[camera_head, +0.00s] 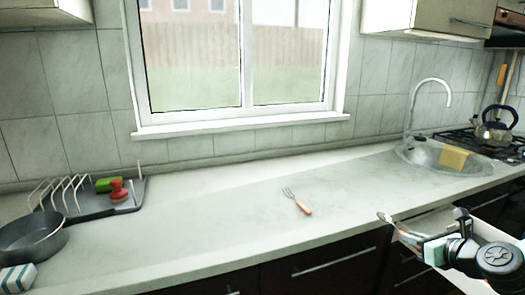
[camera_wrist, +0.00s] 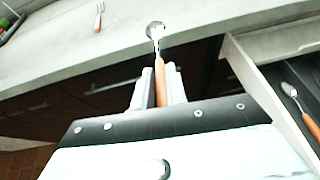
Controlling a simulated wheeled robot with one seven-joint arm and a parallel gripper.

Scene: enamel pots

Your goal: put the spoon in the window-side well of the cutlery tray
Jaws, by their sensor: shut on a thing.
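My gripper (camera_wrist: 161,82) is shut on the orange handle of a spoon (camera_wrist: 156,32). The spoon's metal bowl points away from my fingers, towards the counter edge. In the head view my gripper (camera_head: 412,236) is at the lower right, in front of the counter, with the spoon's bowl (camera_head: 384,217) at its tip. An open drawer with pale walls (camera_wrist: 262,92) is at the right of the wrist view. Inside it an orange-handled metal utensil (camera_wrist: 308,118) lies on a dark surface. I cannot clearly make out the cutlery tray's separate wells.
A fork (camera_head: 297,202) with an orange handle lies on the counter (camera_head: 225,220). A sink (camera_head: 425,155) with a yellow sponge (camera_head: 455,158) and a kettle (camera_head: 494,127) are at the right.

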